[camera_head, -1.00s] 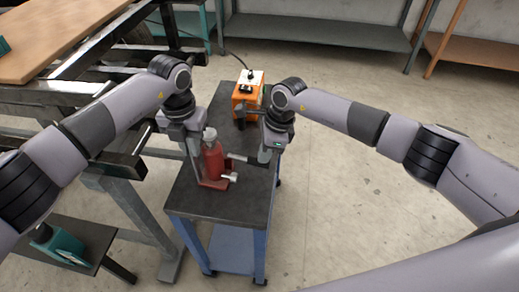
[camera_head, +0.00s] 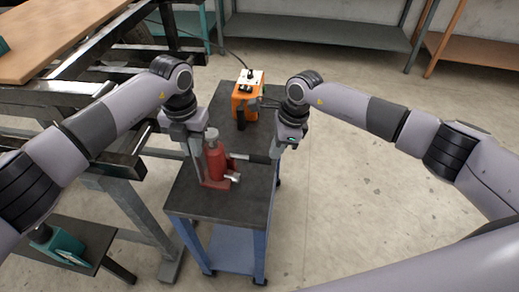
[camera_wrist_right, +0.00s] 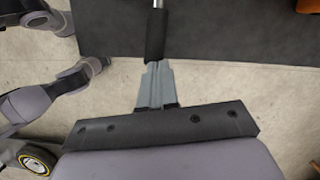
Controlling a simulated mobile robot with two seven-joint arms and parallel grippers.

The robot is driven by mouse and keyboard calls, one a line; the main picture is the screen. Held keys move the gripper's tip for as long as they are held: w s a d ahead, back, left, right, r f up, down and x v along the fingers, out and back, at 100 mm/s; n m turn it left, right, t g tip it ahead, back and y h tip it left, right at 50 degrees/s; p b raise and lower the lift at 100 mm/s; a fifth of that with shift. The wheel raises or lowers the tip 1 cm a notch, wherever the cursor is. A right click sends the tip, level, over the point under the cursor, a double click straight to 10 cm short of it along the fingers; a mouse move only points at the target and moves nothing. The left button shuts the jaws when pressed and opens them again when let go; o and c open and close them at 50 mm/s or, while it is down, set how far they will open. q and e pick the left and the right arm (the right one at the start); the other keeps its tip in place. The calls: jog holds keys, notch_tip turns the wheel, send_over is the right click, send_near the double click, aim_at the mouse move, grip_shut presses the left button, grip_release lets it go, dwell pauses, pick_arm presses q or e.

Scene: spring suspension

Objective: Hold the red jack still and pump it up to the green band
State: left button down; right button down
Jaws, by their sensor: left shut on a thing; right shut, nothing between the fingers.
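The red jack (camera_head: 216,165) stands upright on the dark top of the blue cart. My left gripper (camera_head: 199,165) is shut on the left side of the jack's body; the exact contact is partly hidden. The jack's pump handle (camera_head: 252,158) sticks out to the right, nearly level, with a black grip. My right gripper (camera_head: 275,153) is shut and empty at the outer end of the handle. In the right wrist view, its closed fingers (camera_wrist_right: 156,84) line up with the end of the black grip (camera_wrist_right: 157,34). I cannot make out a green band.
An orange box (camera_head: 246,97) with a cable stands at the back of the cart top (camera_head: 205,205). A dark metal frame and a wooden board (camera_head: 50,35) are at the left. Open floor (camera_head: 350,170) lies right of the cart.

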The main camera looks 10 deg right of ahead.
pick_arm(q)
jog(key=shift+w+a, duration=0.1)
jog(key=shift+a, duration=0.1)
pick_arm(e)
jog(key=v, duration=1.1)
jog(key=shift+r, duration=0.25)
jog(key=shift+d, duration=0.1)
pick_arm(q)
jog(key=c, duration=1.1)
grip_release()
notch_tip(320, 180, up, 12)
jog(key=shift+r, duration=0.1)
pick_arm(e)
jog(key=shift+s, duration=0.1)
